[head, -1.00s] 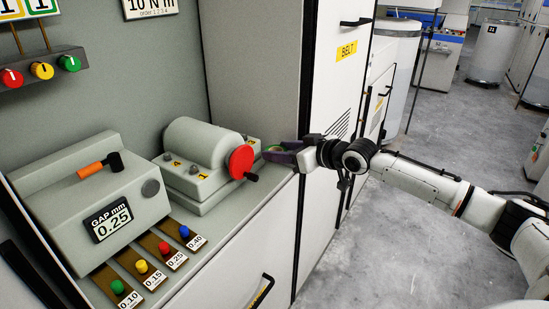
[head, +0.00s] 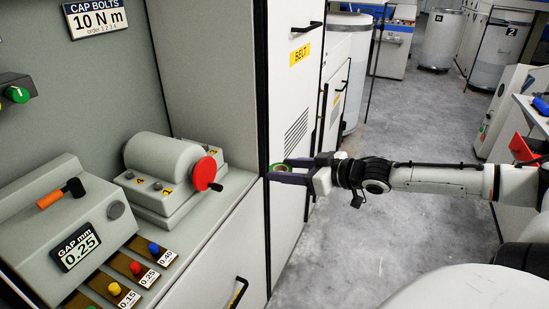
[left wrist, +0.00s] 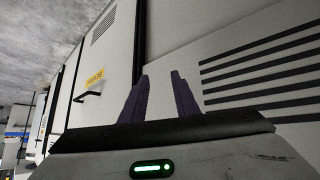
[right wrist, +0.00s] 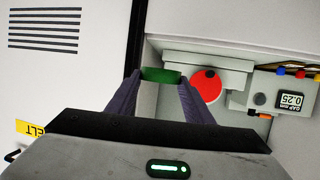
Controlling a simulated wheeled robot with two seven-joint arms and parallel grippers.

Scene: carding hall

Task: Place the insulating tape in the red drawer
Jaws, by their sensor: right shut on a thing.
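The insulating tape, a green roll (head: 283,168), is between the fingers of my right gripper (head: 274,171), which is shut on it. The roll also shows green between the fingertips in the right wrist view (right wrist: 160,75). The gripper holds it in the air at the right end of the machine's ledge, in front of the cabinet side. My left gripper (left wrist: 160,78) shows only in the left wrist view; its fingers are apart with nothing between them, facing a pale slotted panel.
The ledge carries a grey unit with a red handwheel (head: 205,173) and a gap gauge box (head: 75,215). A cabinet with a BELT label (head: 300,54) stands behind my right gripper. Grey floor (head: 400,130) is open to the right, with drums (head: 443,40) at the back.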

